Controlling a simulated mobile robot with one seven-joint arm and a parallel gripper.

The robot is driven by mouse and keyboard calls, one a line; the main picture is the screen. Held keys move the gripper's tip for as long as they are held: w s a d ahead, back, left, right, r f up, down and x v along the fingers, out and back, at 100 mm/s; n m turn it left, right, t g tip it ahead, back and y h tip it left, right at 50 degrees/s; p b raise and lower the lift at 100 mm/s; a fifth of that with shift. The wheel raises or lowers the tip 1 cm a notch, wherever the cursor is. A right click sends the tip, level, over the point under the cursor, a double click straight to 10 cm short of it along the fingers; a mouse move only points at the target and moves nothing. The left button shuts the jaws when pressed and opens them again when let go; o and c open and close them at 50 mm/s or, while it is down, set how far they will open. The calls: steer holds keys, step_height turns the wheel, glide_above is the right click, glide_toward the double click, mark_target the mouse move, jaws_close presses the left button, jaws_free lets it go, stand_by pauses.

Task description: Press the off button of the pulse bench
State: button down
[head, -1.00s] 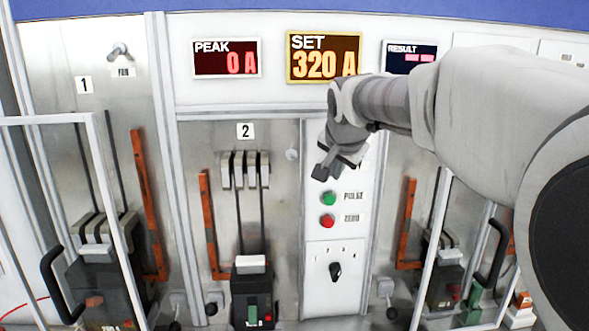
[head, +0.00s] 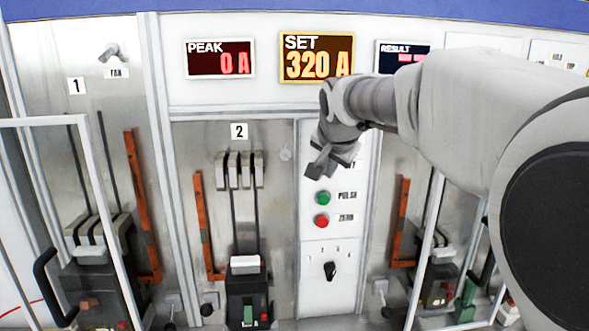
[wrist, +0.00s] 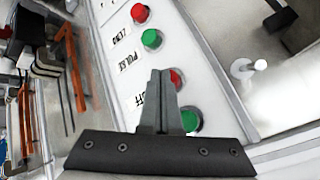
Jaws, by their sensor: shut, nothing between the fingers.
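The pulse bench's white button panel (head: 313,222) stands at the middle in the head view. My gripper (head: 315,171) is in front of its upper part and hides the upper buttons there. In the wrist view my gripper (wrist: 160,82) is shut and empty, with its fingertips partly over the red off button (wrist: 176,79), whose "OFF" label shows beside it. I cannot tell whether the tips touch the button. Another green button (wrist: 191,120) is partly hidden behind the fingers. The green pulse button (head: 323,198) and red zero button (head: 321,221) are uncovered.
A black rotary knob (head: 330,270) sits low on the panel. Bay 2's breaker (head: 247,292) is left of it. Framed door edges (head: 428,255) stand out at the right. Displays (head: 317,58) above read peak 0 A and set 320 A.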

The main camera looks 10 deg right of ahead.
steer(key=shift+w, duration=0.2)
steer(key=shift+s, duration=0.15)
stand_by(0.3)
steer(key=shift+s+b, duration=0.5)
steer(key=shift+s, duration=0.3)
steer(key=s+b, duration=0.2)
steer(key=s, duration=0.3)
stand_by(0.6)
